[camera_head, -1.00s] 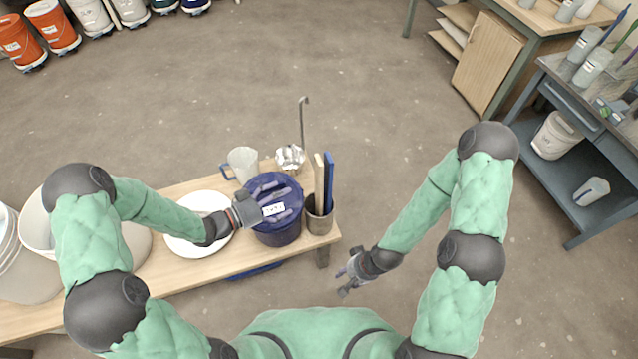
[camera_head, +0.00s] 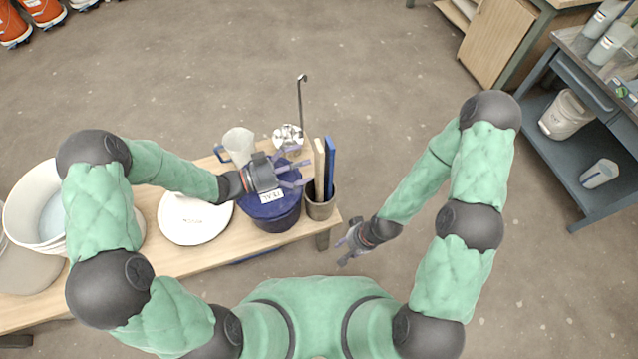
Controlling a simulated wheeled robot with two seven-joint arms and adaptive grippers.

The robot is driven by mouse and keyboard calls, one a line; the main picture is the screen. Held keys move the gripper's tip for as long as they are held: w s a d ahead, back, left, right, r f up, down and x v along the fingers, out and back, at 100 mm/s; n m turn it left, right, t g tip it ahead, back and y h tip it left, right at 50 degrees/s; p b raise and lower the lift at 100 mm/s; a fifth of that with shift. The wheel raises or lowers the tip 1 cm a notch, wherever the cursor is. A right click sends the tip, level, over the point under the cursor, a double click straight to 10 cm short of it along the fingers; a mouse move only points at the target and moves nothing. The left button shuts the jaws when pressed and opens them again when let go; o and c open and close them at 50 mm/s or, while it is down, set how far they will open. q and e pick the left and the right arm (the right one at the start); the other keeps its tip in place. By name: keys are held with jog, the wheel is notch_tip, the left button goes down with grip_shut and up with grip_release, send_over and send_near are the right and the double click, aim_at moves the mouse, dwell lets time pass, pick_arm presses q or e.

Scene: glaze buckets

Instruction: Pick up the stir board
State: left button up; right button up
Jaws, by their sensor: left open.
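Two upright boards stand in a grey-brown cup (camera_head: 321,209) at the right end of the bench. One is a pale wooden board (camera_head: 319,168), the other a blue board (camera_head: 329,166); I cannot tell which is the stir board. My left gripper (camera_head: 306,172) is open and empty, over the blue lidded bucket (camera_head: 275,215), its fingers pointing right toward the pale board and close to it. Contact with the board cannot be told. My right gripper (camera_head: 346,246) hangs low in front of the bench's right end, apart from everything; its fingers look spread.
A clear jug (camera_head: 238,146) with a blue handle and a metal ladle (camera_head: 288,137) with a tall handle stand behind the bucket. A white lid (camera_head: 195,218) and a white bucket (camera_head: 30,212) are to the left on the wooden bench (camera_head: 190,262). Floor right of the bench is clear.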

aim_at(318, 159)
pick_arm(q)
jog(key=d, duration=0.1)
jog(key=d+b, duration=0.1)
jog(key=shift+w+d+f, duration=0.35)
jog(key=shift+w+d+r, duration=0.1)
jog(key=shift+w+d, duration=0.15)
jog(key=shift+d, duration=0.3)
jog(key=shift+c, duration=0.3)
jog(key=c, duration=1.5)
jog(key=shift+o, duration=0.2)
jog(key=shift+r, duration=0.15)
